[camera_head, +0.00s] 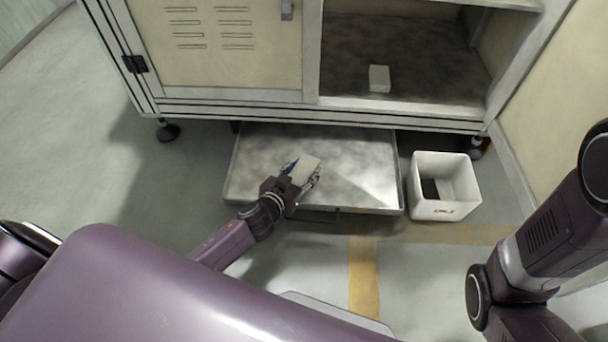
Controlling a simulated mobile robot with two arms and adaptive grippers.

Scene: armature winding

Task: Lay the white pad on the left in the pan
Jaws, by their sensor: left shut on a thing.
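A white pad (305,169) is between the fingers of my left gripper (300,176), which is shut on it. The gripper and pad are over the middle of a shallow grey metal pan (255,155) on the floor under the cabinet. I cannot tell whether the pad touches the pan's bottom.
A white bin (456,206) with something dark in it stands on the floor just right of the pan. The cabinet (225,95) rises behind the pan on short feet. The floor left of the pan is clear.

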